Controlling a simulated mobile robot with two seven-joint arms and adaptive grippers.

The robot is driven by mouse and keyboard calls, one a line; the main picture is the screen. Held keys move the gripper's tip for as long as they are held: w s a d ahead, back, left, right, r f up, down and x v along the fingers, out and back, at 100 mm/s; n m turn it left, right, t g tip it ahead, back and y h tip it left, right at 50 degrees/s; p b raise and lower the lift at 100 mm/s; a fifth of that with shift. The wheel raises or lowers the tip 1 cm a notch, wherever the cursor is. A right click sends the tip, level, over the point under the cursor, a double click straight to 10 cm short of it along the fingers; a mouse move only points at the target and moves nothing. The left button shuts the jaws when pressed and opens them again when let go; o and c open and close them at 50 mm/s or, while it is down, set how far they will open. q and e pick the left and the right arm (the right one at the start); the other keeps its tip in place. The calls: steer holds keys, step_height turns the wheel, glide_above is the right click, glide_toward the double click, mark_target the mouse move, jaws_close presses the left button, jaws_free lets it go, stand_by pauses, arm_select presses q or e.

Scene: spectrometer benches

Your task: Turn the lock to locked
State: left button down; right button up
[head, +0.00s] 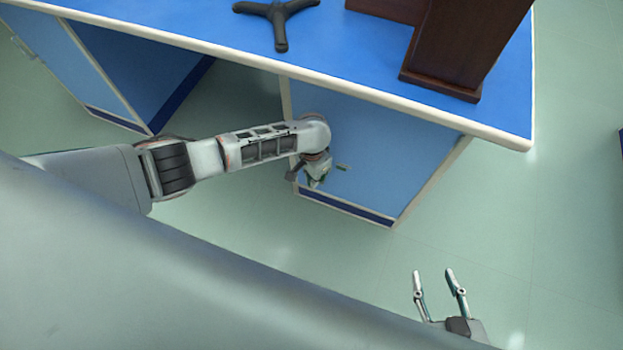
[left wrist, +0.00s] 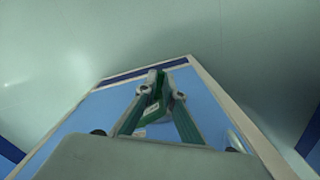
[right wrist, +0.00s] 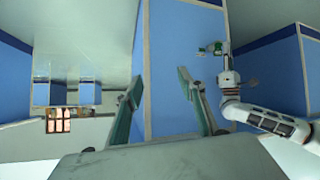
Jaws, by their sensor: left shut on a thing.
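The blue cabinet door (head: 375,150) under the bench carries the lock, which is small and mostly hidden by my left gripper (head: 318,182). In the left wrist view my left fingers (left wrist: 158,88) come together in front of the blue door, shut on a small pale and green part that I take to be the lock (left wrist: 153,108). Its turn angle cannot be read. A small green piece (head: 343,167) shows just right of this gripper in the head view. My right gripper (head: 432,272) is open and empty above the floor, apart from the cabinet; its spread fingers show in the right wrist view (right wrist: 157,80).
The blue bench top (head: 370,55) with a pale edge overhangs the cabinet. A black tripod base (head: 277,17) and a dark brown wooden block (head: 460,45) stand on it. Another blue cabinet (head: 70,60) is at the left. The green floor (head: 480,220) at the right is clear.

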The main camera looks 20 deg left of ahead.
arm_select(q)
steer(key=m+p, duration=0.2)
steer(key=shift+w+a+m, duration=0.25)
steer(key=shift+a+m, duration=0.05)
steer(key=shift+a, duration=0.05)
arm_select(e)
steer(key=shift+s+d+f, duration=0.15)
steer(key=shift+s+d, duration=0.25)
steer(key=shift+w, duration=0.1)
arm_select(q)
steer(key=c, duration=2.2)
jaws_free()
steer(key=shift+o, duration=0.2)
arm_select(e)
steer(key=shift+w+r, duration=0.25)
steer(key=shift+w, duration=0.1)
arm_select(q)
step_height(320, 180, up, 7)
steer(key=shift+r, duration=0.2)
arm_select(e)
steer(key=shift+s, duration=0.2)
